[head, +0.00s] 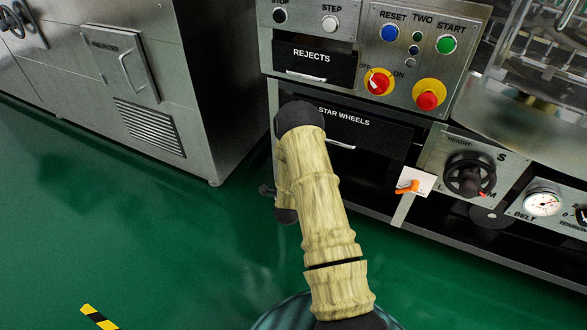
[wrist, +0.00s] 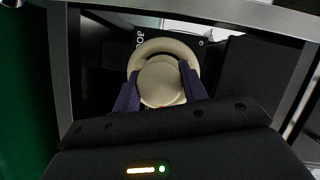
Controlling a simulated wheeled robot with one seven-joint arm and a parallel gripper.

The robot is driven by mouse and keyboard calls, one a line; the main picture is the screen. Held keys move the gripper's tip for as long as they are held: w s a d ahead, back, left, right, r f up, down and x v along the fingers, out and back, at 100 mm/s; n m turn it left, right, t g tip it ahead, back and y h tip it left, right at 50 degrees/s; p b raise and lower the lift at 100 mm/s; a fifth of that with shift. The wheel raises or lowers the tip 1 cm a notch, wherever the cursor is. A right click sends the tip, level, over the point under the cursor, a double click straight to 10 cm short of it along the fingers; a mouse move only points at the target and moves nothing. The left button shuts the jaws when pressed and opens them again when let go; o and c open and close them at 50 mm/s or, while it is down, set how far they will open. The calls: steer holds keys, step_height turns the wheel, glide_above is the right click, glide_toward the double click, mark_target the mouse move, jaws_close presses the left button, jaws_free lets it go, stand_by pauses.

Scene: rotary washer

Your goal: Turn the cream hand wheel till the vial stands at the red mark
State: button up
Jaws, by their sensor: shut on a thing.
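The cream hand wheel (wrist: 165,45), a ring with a large round hub, shows in the upper middle of the wrist view, on a dark panel with partly hidden white lettering. My gripper (wrist: 158,74) has its two dark purple fingers on either side of the hub, inside the ring, shut on the wheel. A small red spot shows at the hub's lower edge; I cannot tell what it is. In the head view my arm reaches down towards the machine's lower front, and my gripper and the cream wheel are hidden. I can make out neither the vial nor the red mark.
A black HEIGHT hand wheel (head: 469,174), an orange-handled valve (head: 408,187) and a BELT gauge (head: 543,204) sit right of my arm. A steel cabinet (head: 190,90) stands left; green floor is clear between.

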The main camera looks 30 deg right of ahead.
steer(key=shift+m+t, duration=0.4)
steer(key=shift+m, duration=0.4)
steer(key=shift+a, duration=0.1)
steer(key=o, duration=1)
steer(key=shift+c, duration=0.2)
steer(key=p+v, duration=0.5)
steer(key=v, duration=1.2)
steer(key=shift+s, duration=0.2)
steer(key=shift+f, duration=0.1)
